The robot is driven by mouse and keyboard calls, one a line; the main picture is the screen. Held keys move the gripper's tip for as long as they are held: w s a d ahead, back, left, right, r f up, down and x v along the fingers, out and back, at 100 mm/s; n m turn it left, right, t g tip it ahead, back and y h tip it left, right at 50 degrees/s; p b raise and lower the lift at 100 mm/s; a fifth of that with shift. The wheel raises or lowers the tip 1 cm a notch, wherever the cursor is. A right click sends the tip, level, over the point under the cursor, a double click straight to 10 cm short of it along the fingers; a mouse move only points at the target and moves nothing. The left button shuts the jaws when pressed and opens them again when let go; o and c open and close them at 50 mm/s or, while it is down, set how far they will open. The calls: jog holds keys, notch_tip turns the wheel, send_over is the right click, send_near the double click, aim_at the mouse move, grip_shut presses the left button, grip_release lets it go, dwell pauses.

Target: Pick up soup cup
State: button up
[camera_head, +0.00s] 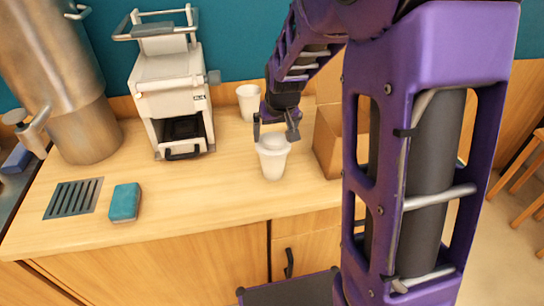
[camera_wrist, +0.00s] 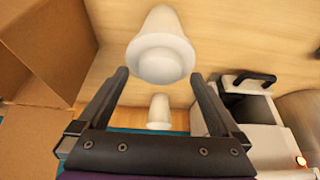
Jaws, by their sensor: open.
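A white cup with a domed white top (camera_head: 272,163) stands upright on the wooden counter, right below my gripper (camera_head: 276,137). My gripper is open and points down, its two fingers at the height of the cup's top, one toward each side. In the wrist view the same cup (camera_wrist: 161,58) lies just ahead of and between the open fingertips (camera_wrist: 159,78). I cannot tell whether the fingers touch it. A second white cup (camera_head: 249,100) stands farther back near the wall; it also shows between the fingers in the wrist view (camera_wrist: 159,111).
An open cardboard box (camera_head: 328,140) stands close to the right of the cup. A white machine (camera_head: 172,95) stands to the left, with a large metal urn (camera_head: 70,90) beyond it. A teal sponge (camera_head: 125,202) and a drain grate (camera_head: 73,198) lie at the front left. The counter's front middle is clear.

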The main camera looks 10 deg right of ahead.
jog(key=shift+x, duration=0.85)
jog(key=shift+r, duration=0.15)
jog(key=c, duration=1)
jog(key=shift+r, duration=0.15)
